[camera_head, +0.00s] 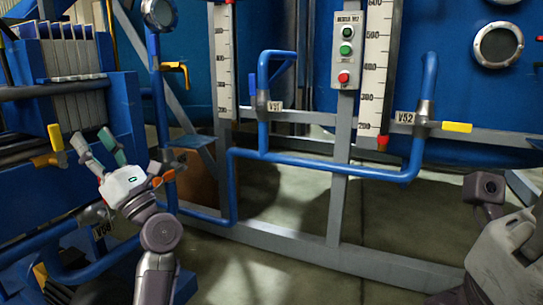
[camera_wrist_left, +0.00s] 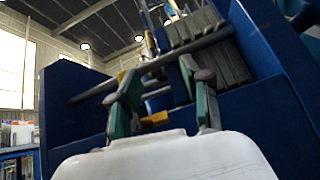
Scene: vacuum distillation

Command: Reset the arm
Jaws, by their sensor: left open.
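My left gripper (camera_head: 96,146) is at the left of the head view, with its fingers apart and nothing between them. It points up and left toward the blue plate-stack machine (camera_head: 122,105). In the left wrist view the two fingers (camera_wrist_left: 163,95) stand apart in front of grey pipes (camera_wrist_left: 150,68) and the grey plates (camera_wrist_left: 215,50). A yellow handle (camera_wrist_left: 154,119) shows between and beyond the fingers there. In the head view a yellow-orange valve handle (camera_head: 50,150) is just left of the fingers. My right gripper is not clearly seen; part of my right arm (camera_head: 505,258) is at the lower right.
Blue pipes (camera_head: 310,165) with valves tagged V51 (camera_head: 275,106) and V52 (camera_head: 404,118) cross the middle. A button box (camera_head: 346,49) hangs on a grey post. A yellow lever (camera_head: 457,127) sticks out at V52. The floor (camera_head: 290,205) behind the frame is mostly clear.

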